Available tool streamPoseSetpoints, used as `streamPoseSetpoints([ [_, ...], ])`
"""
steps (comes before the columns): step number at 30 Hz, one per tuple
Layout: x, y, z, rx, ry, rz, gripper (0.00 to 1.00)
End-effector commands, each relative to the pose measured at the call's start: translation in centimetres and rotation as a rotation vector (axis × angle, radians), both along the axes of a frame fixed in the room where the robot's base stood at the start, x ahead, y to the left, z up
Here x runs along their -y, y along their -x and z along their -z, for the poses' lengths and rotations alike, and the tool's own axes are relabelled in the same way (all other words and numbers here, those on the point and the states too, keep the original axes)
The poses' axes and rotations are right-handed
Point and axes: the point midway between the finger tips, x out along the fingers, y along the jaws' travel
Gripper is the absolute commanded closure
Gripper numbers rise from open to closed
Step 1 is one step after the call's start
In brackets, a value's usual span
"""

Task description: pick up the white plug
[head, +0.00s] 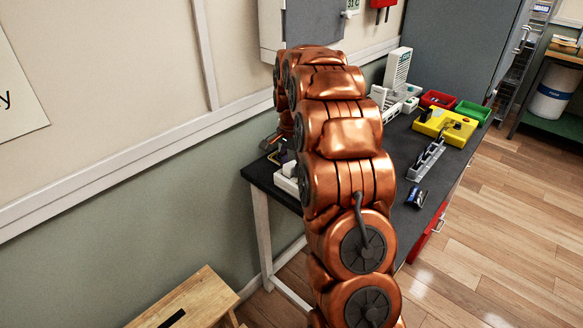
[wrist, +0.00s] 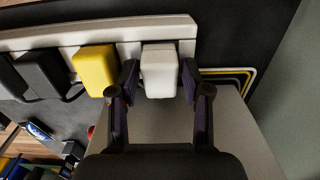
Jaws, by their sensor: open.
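The white plug (wrist: 158,72) sits in a pale power strip (wrist: 120,30) at the top of the wrist view. My gripper (wrist: 159,80) is open, with one dark finger on each side of the plug. Whether the fingers touch it I cannot tell. In the head view my copper-coloured arm hides most of this end of the dark table (head: 262,176); a white block-like part (head: 287,180) shows beside the arm, and the plug cannot be made out there.
A yellow plug (wrist: 94,68) stands left of the white one, close to the left finger. A black plug (wrist: 42,74) is further left. Farther along the table are a yellow device (head: 445,127), a red bin (head: 437,99) and a green bin (head: 472,111).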

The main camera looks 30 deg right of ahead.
Motion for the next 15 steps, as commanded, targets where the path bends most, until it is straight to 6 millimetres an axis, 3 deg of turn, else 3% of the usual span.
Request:
streamPoseSetpoints([
  [8,0.01,0.00,0.39,0.001,0.001,0.000,0.53],
  [15,0.00,0.00,0.37,0.001,0.001,0.000,0.78],
])
